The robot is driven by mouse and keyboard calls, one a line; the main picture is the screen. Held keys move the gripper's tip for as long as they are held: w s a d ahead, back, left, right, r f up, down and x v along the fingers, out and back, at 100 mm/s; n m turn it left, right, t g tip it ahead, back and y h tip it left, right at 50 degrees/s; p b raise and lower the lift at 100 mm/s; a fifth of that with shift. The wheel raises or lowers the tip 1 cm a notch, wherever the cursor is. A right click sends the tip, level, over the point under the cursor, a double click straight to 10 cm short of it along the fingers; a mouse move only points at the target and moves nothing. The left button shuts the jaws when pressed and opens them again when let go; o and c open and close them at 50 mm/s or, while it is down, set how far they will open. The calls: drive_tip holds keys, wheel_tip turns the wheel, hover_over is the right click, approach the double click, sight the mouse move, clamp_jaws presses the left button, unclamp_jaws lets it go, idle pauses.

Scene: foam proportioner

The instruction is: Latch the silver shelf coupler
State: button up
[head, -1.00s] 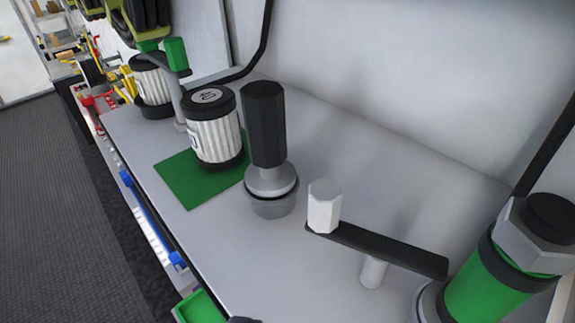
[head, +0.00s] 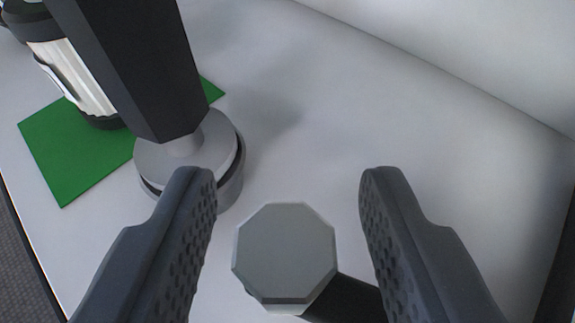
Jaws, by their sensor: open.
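The shelf coupler's lever ends in a pale grey octagonal knob (head: 285,252), seen from above in the head view. A black lever arm (head: 345,300) runs from under the knob toward the lower right. My gripper (head: 284,190) is open, with one dark ribbed finger on each side of the knob. The fingers look apart from the knob; their exact height against it is hard to tell. The coupler body at the far end of the lever is out of view.
A tall black handle (head: 130,60) on a grey round base (head: 225,150) stands close to the left finger. A white ribbed cylinder (head: 75,80) stands behind it on a green mat (head: 60,165). The grey shelf (head: 350,110) is clear at the right.

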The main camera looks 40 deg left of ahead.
clamp_jaws()
drive_tip(key=shift+w+a+r+m+h, duration=0.1)
drive_tip(key=shift+r+m+h, duration=0.05)
drive_tip(key=shift+m+h, duration=0.15)
drive_tip(key=shift+w+r+m+t+h+p, duration=0.1)
drive_tip(key=shift+w+m+t+h+p, duration=0.1)
drive_tip(key=shift+m+t+h+p, duration=0.3)
drive_tip(key=shift+w+m+t+h+p, duration=0.2)
drive_tip(key=shift+m+t+h+p, duration=0.2)
drive_tip(key=shift+m+h+p, duration=0.2)
drive_tip(key=shift+w+m+h+p, duration=0.2)
drive_tip(key=shift+m+h+p, duration=0.3)
drive_tip(key=shift+p, duration=0.25)
drive_tip(key=shift+w+f+m+t+h, duration=0.2)
drive_tip(key=shift+m+t+h, duration=0.1)
drive_tip(key=shift+t, duration=0.1)
unclamp_jaws()
